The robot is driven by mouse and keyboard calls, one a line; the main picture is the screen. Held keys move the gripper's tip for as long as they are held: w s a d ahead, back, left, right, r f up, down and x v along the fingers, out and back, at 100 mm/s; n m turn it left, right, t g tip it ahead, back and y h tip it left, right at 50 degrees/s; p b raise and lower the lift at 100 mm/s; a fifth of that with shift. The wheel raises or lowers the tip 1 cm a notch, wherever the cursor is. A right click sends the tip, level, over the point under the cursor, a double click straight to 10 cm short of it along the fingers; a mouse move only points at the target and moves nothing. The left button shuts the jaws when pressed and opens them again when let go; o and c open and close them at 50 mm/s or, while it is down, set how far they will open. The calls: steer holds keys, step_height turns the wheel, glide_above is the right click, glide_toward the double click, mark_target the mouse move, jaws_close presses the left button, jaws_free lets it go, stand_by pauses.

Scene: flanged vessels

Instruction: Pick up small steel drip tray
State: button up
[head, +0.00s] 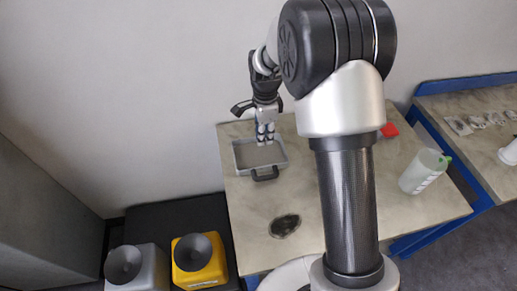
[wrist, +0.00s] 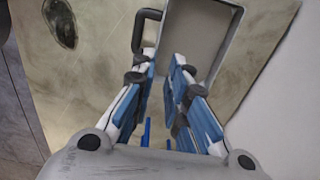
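The small steel drip tray (head: 252,156) lies at the left end of the table, a shallow grey rectangle with a dark loop handle (head: 265,174) on its near side. My gripper (head: 265,141) points down over the tray's right-rear part in the head view. In the wrist view the tray (wrist: 196,30) is at the top, with its handle at its left. My gripper (wrist: 162,62) has its two blue-padded fingers apart there, at the tray's near end. The tray's near wall is partly hidden by the fingers, and I cannot tell whether they touch it.
A dark oval piece (head: 285,225) lies at the table's front. A translucent bottle with a green top (head: 424,172) and a red object (head: 389,130) are at the right. Yellow (head: 198,262) and grey (head: 136,268) containers stand left of the table. A wall is close behind.

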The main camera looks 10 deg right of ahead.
steer(key=b, duration=0.3)
glide_above(263, 171)
steer(key=f, duration=1.2)
steer(key=shift+w+d, duration=0.15)
steer(key=shift+w, duration=0.15)
steer(key=shift+s+d+f+b, duration=0.15)
steer(key=shift+f+b, duration=0.15)
steer(key=shift+f, duration=1.05)
steer(key=shift+d+f+b, duration=0.1)
steer(key=shift+f+b, duration=0.15)
steer(key=shift+f, duration=1.1)
jaws_close()
steer(key=shift+r, duration=0.1)
step_height(263, 171, up, 20)
steer(key=p, duration=0.4)
